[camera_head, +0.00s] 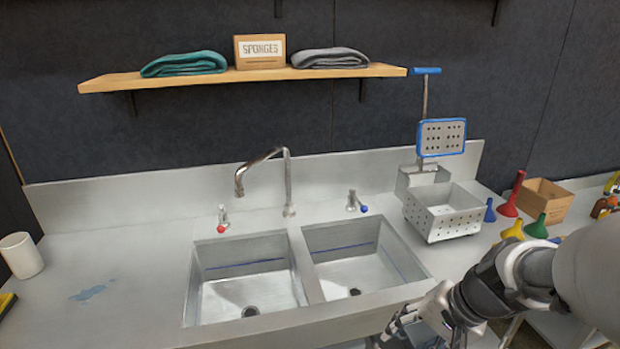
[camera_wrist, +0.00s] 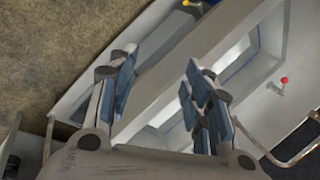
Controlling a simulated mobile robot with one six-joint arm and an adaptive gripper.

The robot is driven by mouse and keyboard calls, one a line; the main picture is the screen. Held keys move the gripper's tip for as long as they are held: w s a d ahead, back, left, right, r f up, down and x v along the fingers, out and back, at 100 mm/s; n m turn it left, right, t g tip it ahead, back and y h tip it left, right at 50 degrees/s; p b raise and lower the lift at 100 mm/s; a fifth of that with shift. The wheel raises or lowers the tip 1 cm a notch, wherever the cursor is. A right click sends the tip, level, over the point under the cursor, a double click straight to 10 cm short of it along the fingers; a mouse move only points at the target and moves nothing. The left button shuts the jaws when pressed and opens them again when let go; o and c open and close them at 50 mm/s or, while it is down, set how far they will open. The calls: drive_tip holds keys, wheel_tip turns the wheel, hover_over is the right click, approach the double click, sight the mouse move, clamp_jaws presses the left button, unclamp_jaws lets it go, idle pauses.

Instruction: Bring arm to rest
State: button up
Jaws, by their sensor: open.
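My arm comes in from the right edge in the head view, bent in front of the sink's right side. My gripper (camera_head: 392,335) is low at the bottom of that view, by the front edge of the counter, and partly cut off. In the wrist view my gripper (camera_wrist: 160,85) shows two fingers with blue-grey pads spread wide apart. It is open and nothing is between the fingers. Behind them lie the counter edge and a sink basin (camera_wrist: 240,75).
A steel double sink (camera_head: 312,290) with a tap (camera_head: 288,185) stands ahead. A perforated steel basket (camera_head: 445,222) is at its right, with coloured funnels (camera_head: 512,195) and a cardboard box (camera_head: 546,200) beyond. A white cup (camera_head: 21,256) stands far left. The left counter has free room.

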drive_tip(key=s+a+r+n+h, duration=0.2)
drive_tip(key=s+r+n, duration=0.1)
drive_tip(key=s, duration=0.4)
drive_tip(key=s+a+r+n+t+h, duration=0.1)
drive_tip(key=s+r+n, duration=0.3)
drive_tip(key=s, duration=0.4)
drive_tip(key=shift+s+a+r+n+t+h, duration=0.25)
drive_tip(key=shift+a+r+h, duration=0.25)
drive_tip(key=shift+a+r, duration=0.25)
